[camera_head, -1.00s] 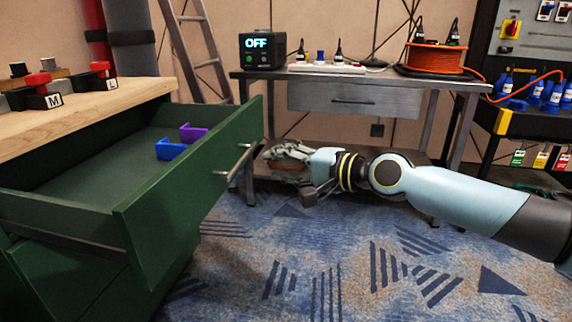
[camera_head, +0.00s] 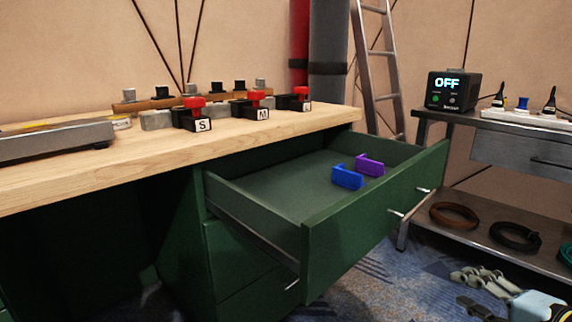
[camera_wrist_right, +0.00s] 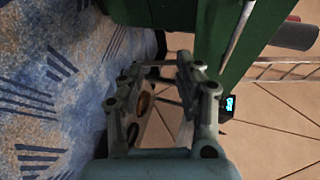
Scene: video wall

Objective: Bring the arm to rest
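My right gripper (camera_head: 480,284) shows at the bottom right of the head view, with pale grey-green fingers, and its arm is mostly cut off by the frame edge. It is in front of the open green drawer and above the blue carpet. In the right wrist view the gripper (camera_wrist_right: 160,70) has its two fingers apart with nothing held between them. My left gripper is in neither view.
The green drawer (camera_head: 345,247) stands pulled out under the wooden worktop (camera_head: 75,165), holding a blue bracket (camera_head: 348,179) and a purple bracket (camera_head: 370,165). A metal bench (camera_head: 500,127) with a lower shelf stands at right. Carpet between is clear.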

